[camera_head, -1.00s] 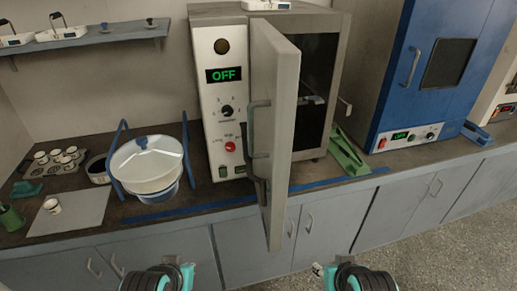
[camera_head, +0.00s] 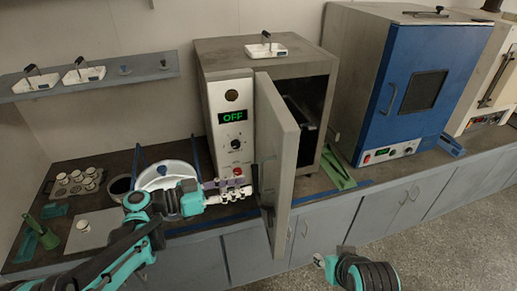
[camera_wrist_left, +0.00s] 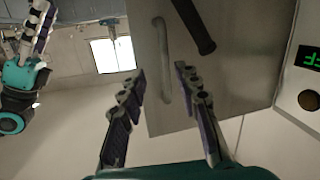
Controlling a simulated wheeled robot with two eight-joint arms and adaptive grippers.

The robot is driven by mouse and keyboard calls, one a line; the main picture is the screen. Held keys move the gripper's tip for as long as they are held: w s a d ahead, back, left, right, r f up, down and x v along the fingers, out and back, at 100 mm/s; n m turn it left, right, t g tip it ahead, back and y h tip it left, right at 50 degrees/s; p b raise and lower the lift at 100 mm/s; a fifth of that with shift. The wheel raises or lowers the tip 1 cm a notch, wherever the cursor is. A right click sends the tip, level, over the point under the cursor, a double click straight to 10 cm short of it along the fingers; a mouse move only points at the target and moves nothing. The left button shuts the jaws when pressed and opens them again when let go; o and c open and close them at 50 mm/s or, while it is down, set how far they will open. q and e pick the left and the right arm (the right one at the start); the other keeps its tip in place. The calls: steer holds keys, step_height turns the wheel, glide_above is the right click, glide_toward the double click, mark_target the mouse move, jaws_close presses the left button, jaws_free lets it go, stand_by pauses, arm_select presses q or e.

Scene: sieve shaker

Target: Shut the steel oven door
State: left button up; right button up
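The steel oven (camera_head: 238,58) stands on the counter with its display reading OFF. Its door (camera_head: 283,150) is swung wide open and sticks out past the counter edge, leaving the dark cavity (camera_head: 308,115) exposed. My left gripper (camera_head: 243,189) is in front of the control panel, beside the door's outer face. In the left wrist view, its fingers (camera_wrist_left: 160,69) are open and empty, with the door handle (camera_wrist_left: 163,45) ahead between the fingertips. Contact cannot be told. My right arm is low in the head view; its gripper (camera_wrist_left: 38,28) shows partly in the left wrist view, finger state unclear.
A white-lidded round vessel (camera_head: 165,172) stands left of the oven, partly behind my left arm. A green stand (camera_head: 337,168) and a blue oven (camera_head: 385,110) are to the right. Small cups (camera_head: 77,182) sit at the far left. Floor in front is clear.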

arm_select(q)
steer(key=shift+m+h, duration=0.7)
steer(key=shift+m, duration=0.1)
steer(key=w+d+r, duration=0.1)
steer(key=d, duration=0.1)
steer(key=w+d+r, duration=0.1)
steer(key=d, duration=0.1)
steer(key=w+d+r, duration=0.1)
steer(key=d, duration=0.1)
steer(key=shift+w+d, duration=0.15)
steer(key=shift+w, duration=0.15)
jaws_close()
